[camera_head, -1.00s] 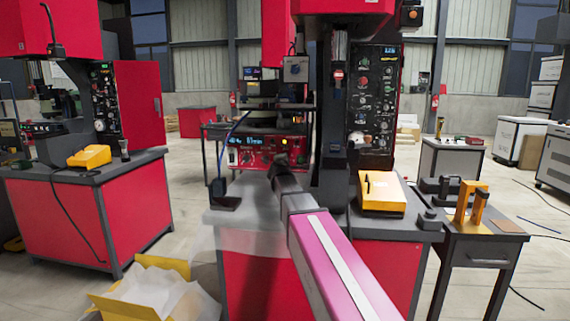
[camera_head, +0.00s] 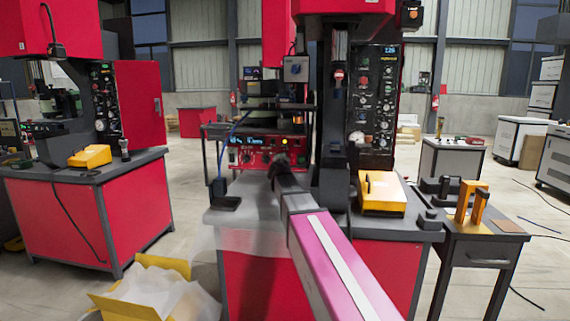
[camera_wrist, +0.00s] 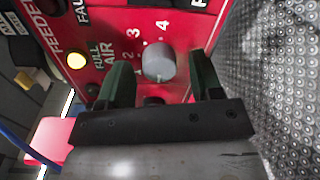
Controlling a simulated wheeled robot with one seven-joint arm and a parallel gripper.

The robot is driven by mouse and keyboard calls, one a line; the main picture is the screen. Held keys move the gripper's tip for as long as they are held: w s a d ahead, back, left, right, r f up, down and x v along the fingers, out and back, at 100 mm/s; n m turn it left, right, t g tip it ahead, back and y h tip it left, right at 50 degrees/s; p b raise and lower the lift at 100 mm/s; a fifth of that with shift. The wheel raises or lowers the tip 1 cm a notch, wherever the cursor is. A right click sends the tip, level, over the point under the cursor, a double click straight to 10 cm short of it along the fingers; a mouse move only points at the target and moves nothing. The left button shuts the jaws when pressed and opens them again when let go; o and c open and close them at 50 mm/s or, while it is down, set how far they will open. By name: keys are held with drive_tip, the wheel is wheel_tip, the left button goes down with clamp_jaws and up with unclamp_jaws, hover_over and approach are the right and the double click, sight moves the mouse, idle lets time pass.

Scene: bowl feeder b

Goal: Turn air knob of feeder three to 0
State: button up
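The red feeder control panel (camera_head: 262,148) stands on the middle machine's table, with a small blue lit display. My gripper (camera_head: 279,162) is right in front of it and covers part of it. In the wrist view a round grey knob (camera_wrist: 158,66) sits on the red panel, with the numbers 2, 3 and 4 printed around it and "FULL AIR" beside it. My gripper (camera_wrist: 160,74) has its two green fingers apart, one on each side of the knob, with visible gaps. No finger visibly touches the knob. Which feeder number this is cannot be read.
A yellow light (camera_wrist: 76,60) glows on the panel, beside a partly cut-off "FEEDER" label. A dotted metal surface (camera_wrist: 275,85) lies close to the right finger. The machine's dark column (camera_head: 333,125) stands right of the panel. A yellow box (camera_head: 381,193) sits on the table.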

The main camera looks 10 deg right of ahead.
drive_tip(key=shift+s, duration=0.1)
drive_tip(key=v, duration=1)
drive_tip(key=shift+s, duration=0.3)
drive_tip(key=shift+a, duration=0.1)
